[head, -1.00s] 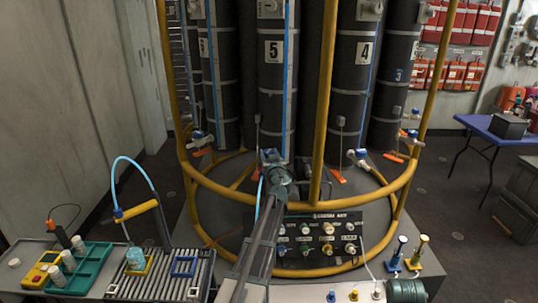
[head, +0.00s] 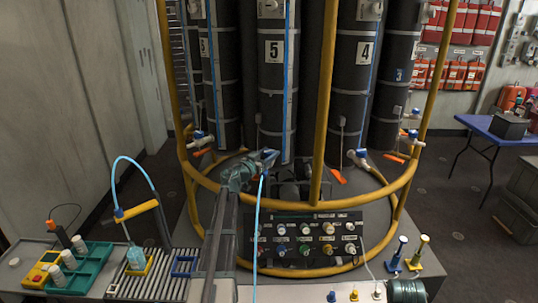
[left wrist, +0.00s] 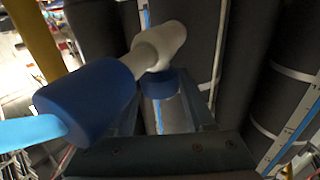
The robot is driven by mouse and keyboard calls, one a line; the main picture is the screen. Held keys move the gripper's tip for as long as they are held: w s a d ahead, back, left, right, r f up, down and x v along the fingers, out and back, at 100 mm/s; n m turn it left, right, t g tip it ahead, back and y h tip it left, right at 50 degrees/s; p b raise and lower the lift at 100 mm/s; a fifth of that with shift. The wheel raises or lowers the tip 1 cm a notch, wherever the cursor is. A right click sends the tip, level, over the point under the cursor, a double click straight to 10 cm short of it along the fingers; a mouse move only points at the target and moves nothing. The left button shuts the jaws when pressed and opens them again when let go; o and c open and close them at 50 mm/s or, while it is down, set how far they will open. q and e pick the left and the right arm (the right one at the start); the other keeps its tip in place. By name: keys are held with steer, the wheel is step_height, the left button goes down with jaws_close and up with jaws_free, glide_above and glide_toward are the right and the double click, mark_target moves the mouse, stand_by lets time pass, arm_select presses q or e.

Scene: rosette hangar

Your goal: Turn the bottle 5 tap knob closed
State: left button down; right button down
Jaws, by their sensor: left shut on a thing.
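Bottle 5 (head: 275,90) is a tall dark cylinder with a white number plate, upright behind the yellow ring frame. Its tap is mostly hidden by my gripper in the head view; a blue part (head: 270,155) shows at the fingertips. In the left wrist view the tap has a white body (left wrist: 158,45), a large blue end (left wrist: 88,98) with a light blue hose (left wrist: 28,132), and a small blue knob (left wrist: 159,84) between the fingers. My left gripper (head: 258,162) is shut on that knob, pointing right. My right gripper is not in view.
A yellow tube frame (head: 325,100) with ring rails surrounds the bottles. Bottle 4 (head: 360,90) stands to the right. A roller tray and teal rack (head: 85,268) lie at front left.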

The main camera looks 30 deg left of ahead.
arm_select(q)
steer(key=m+h, duration=0.1)
steer(key=h, duration=0.1)
steer(key=m+g+h, duration=0.1)
steer(key=h, duration=0.1)
steer(key=m+h, duration=0.2)
steer(key=shift+w+a+g, duration=0.2)
steer(key=shift+a+g, duration=0.1)
steer(key=shift+d+m+g+h, duration=0.1)
steer(key=shift+m+g+h, duration=1.3)
steer(key=shift+h, duration=0.8)
steer(key=shift+s+d+m, duration=0.1)
steer(key=shift+s+m, duration=0.05)
steer(key=shift+m, duration=0.25)
steer(key=shift+c, duration=1.3)
jaws_free()
steer(key=v, duration=1.3)
steer(key=shift+s+a, duration=0.2)
steer(key=shift+a, duration=0.15)
steer(key=shift+f, duration=0.15)
